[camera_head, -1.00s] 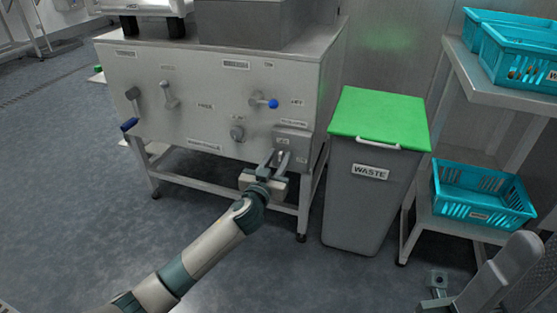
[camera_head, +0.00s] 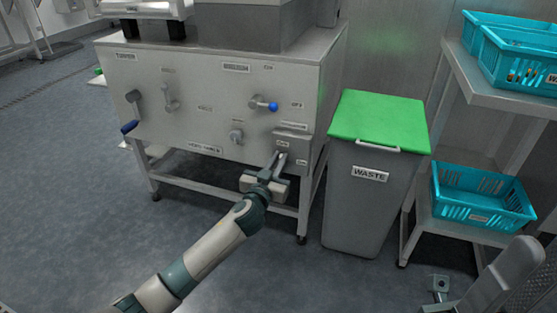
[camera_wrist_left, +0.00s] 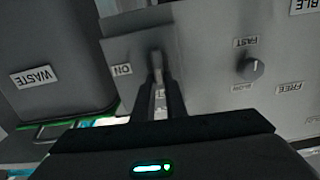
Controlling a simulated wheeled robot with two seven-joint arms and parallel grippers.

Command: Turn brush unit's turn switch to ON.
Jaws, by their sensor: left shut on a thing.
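The brush unit (camera_head: 190,122) is a grey steel cabinet on legs with knobs, levers and labels on its front. Its turn switch (camera_wrist_left: 156,62) shows in the left wrist view as a small dark lever on a raised grey plate (camera_wrist_left: 120,45), with an ON label (camera_wrist_left: 122,69) to its left. In the head view this plate (camera_head: 296,140) is at the front's lower right. My left gripper (camera_head: 281,158) reaches up to it; in the wrist view its fingers (camera_wrist_left: 161,88) are shut on the switch lever. The fingers partly hide the lever.
A grey waste bin (camera_head: 362,205) with a green lid (camera_head: 380,118) stands just right of the unit. Other controls nearby are a blue-tipped lever (camera_head: 272,106) and a round knob (camera_head: 236,137). Shelves with teal crates (camera_head: 480,196) are at right. Floor in front is clear.

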